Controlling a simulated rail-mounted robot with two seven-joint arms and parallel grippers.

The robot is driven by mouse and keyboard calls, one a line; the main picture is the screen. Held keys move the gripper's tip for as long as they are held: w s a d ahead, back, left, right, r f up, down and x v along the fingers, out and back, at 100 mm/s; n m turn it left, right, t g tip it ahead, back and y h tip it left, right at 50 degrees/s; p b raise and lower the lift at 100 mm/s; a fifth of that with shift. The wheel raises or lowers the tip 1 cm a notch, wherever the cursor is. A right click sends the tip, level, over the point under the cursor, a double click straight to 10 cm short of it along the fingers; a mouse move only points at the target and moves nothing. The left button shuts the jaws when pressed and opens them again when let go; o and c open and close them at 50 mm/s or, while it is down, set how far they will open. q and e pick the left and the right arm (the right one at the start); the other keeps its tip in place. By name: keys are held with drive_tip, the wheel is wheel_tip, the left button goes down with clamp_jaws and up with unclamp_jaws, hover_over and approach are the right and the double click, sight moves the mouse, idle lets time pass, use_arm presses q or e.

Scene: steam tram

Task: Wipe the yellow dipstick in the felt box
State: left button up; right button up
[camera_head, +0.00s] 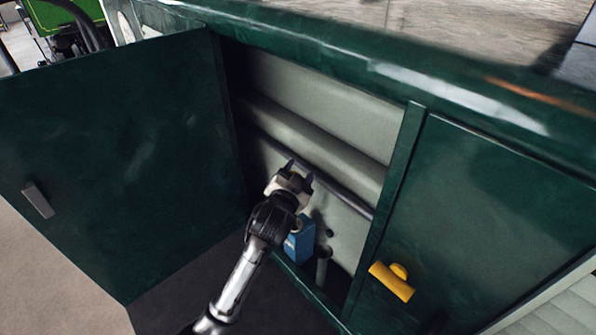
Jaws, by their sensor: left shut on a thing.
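My left gripper (298,173) is inside the open locker, in front of its pale back wall and above a blue box (300,241). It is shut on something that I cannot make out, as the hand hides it. The blue box stands on the locker floor, partly behind my left arm; I cannot see whether it is lined with felt. A yellow T-shaped piece (392,281) shows at the closed right door, apart from the gripper; I cannot tell whether it is the dipstick's handle or the door's. My right gripper is not in view.
The open green door (125,150) lies to the left and the closed green door (490,210) to the right. A dark pipe (335,188) crosses the back wall.

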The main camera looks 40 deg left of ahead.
use_arm(q)
drive_tip(key=shift+f+b, duration=3.4)
drive_tip(key=shift+f, duration=2.65)
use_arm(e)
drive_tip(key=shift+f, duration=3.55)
use_arm(q)
drive_tip(key=shift+r, duration=0.1)
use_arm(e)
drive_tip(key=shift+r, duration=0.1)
use_arm(q)
wheel_tip(320, 180, up, 20)
drive_tip(key=p, duration=1.9)
drive_tip(key=shift+p, duration=0.4)
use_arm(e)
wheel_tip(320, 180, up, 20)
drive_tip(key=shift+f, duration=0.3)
